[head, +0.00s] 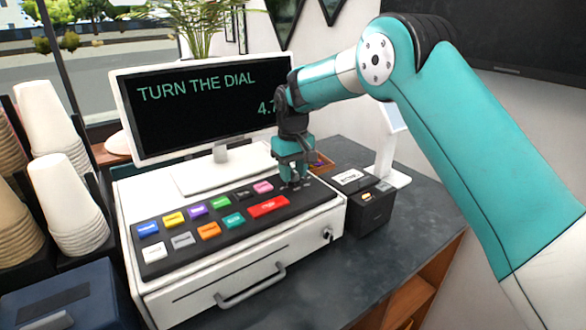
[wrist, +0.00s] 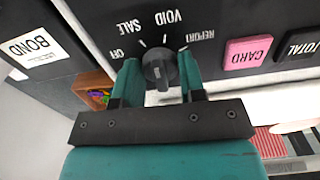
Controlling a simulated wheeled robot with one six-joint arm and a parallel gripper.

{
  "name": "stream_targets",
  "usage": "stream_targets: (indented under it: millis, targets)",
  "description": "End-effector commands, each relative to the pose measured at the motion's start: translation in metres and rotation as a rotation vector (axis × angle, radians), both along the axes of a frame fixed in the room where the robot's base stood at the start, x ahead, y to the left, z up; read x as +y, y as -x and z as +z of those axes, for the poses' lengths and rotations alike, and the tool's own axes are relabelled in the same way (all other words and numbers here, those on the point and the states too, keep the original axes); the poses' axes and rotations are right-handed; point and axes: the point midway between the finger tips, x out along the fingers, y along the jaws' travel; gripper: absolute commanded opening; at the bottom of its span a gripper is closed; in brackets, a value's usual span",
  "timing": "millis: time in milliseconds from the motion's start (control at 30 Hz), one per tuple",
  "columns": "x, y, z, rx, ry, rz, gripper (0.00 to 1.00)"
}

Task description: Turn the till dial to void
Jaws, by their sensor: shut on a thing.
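The till dial (wrist: 158,66) is a dark grey round knob with a raised ridge, on the black key panel. The labels OFF, SALE, VOID and REPORT (wrist: 197,33) curve around its far side in the wrist view. The ridge runs roughly up and down there, its upper end near the ticks between SALE and VOID; I cannot tell its exact setting. My gripper (wrist: 159,73) has its teal fingers on either side of the dial and is shut on it. In the head view, my gripper (head: 293,181) covers the dial at the panel's back right.
The till screen (head: 200,105) reads TURN THE DIAL. Coloured keys (head: 210,230) fill the panel on the white drawer (head: 250,265). A small black box (head: 362,200) stands right of the till, and a pink CARD key (wrist: 249,51) is near the dial. Cup stacks (head: 62,180) stand at left.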

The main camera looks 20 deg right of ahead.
Motion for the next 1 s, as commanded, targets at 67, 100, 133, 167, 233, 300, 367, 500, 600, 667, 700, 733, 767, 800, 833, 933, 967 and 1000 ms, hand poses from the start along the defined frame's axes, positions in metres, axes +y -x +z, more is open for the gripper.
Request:
stream_targets:
  millis: [67,100,133,167,233,300,367,500,600,667,700,733,767,800,833,933,967,1000]
  targets:
    - [0.0008,-0.0009,0.0026,-0.005,-0.001,-0.059,0.14]
    - [0.0008,-0.001,0.0025,-0.005,-0.001,-0.09,0.14]
    - [0.0008,-0.001,0.0025,-0.005,-0.001,-0.112,0.14]
    - [0.0008,-0.001,0.0025,-0.006,-0.001,-0.133,0.14]
    - [0.0009,-0.0011,0.0024,-0.006,-0.001,-0.177,0.14]
    - [0.0009,-0.0012,0.0024,-0.006,-0.001,-0.217,0.14]
    - [0.001,-0.0013,0.0023,-0.007,-0.002,-0.245,0.14]
    - [0.001,-0.0015,0.0023,-0.007,-0.003,-0.296,0.14]
    - [0.0011,-0.0016,0.0023,-0.007,-0.002,-0.319,0.14]
    - [0.0011,-0.0016,0.0023,-0.008,-0.003,-0.326,0.14]
    - [0.0011,-0.0017,0.0023,-0.008,-0.003,-0.33,0.14]
    - [0.0011,-0.0017,0.0023,-0.008,-0.003,-0.332,0.14]
    - [0.0012,-0.0017,0.0023,-0.008,-0.003,-0.334,0.14]
    - [0.0012,-0.0017,0.0023,-0.008,-0.003,-0.335,0.14]
    - [0.0012,-0.0017,0.0023,-0.008,-0.003,-0.336,0.14]
    - [0.0012,-0.0018,0.0024,-0.009,-0.003,-0.336,0.14]
    - [0.0012,-0.0018,0.0024,-0.009,-0.003,-0.336,0.14]
    - [0.0012,-0.0018,0.0025,-0.009,-0.003,-0.336,0.14]
